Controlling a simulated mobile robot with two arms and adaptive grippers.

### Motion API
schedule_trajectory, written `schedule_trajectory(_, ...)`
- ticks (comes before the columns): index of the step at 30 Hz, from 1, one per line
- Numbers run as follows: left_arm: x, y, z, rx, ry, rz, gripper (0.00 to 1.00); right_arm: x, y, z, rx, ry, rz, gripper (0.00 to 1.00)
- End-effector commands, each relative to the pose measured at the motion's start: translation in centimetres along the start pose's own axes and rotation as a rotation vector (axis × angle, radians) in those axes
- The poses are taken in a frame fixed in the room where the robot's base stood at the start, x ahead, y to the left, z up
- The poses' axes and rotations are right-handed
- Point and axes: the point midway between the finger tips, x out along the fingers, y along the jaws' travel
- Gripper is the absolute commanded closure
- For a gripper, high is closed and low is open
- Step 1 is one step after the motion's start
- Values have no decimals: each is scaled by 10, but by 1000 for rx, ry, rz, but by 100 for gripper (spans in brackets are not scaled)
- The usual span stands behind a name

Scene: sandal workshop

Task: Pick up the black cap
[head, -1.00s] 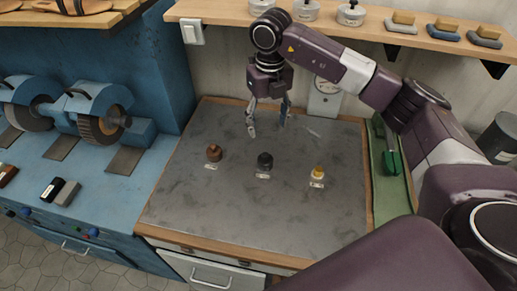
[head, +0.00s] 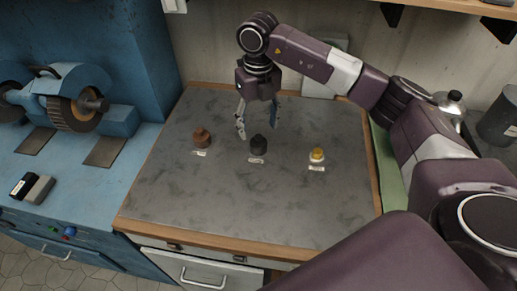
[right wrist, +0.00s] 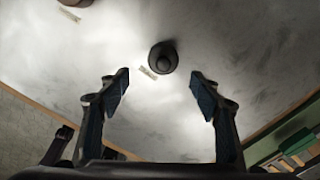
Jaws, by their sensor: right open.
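The black cap (head: 258,145) stands on the grey worktop (head: 235,200) between a brown cap (head: 201,138) and a yellow cap (head: 317,155). Each has a small label in front of it. My right gripper (head: 257,127) is open and empty, with its fingers pointing down just behind and above the black cap. In the right wrist view the black cap (right wrist: 163,57) lies beyond the fingertips, near the middle between the open fingers (right wrist: 158,80). It is not between the fingers. My left gripper is not in view.
A blue grinding machine (head: 75,100) stands at the left. A wall shelf (head: 440,5) runs along the top right. A dark grey container (head: 497,128) stands at the right. The front of the worktop is clear.

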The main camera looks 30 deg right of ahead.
Motion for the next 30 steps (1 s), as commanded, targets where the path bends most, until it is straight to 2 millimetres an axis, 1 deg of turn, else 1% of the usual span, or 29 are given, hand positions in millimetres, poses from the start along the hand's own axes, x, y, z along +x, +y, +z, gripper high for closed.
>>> schedule_trajectory(8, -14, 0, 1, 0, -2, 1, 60, 28, -1, 0, 1, 5, 0, 41)
schedule_trajectory(13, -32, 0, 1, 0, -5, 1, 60, 51, -5, 1, 1, 7, -1, 41)
schedule_trajectory(15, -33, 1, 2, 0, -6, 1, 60, 63, -4, 2, 1, 5, 0, 41)
schedule_trajectory(18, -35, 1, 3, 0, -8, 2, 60, 72, -4, 3, 0, 2, 0, 41)
schedule_trajectory(21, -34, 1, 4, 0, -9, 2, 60, 76, -5, 3, 0, 1, -1, 41)
schedule_trajectory(26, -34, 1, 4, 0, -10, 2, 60, 76, -5, 3, 0, 1, -1, 41)
schedule_trajectory(30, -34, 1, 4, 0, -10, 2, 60, 76, -5, 3, 0, 1, -1, 57)
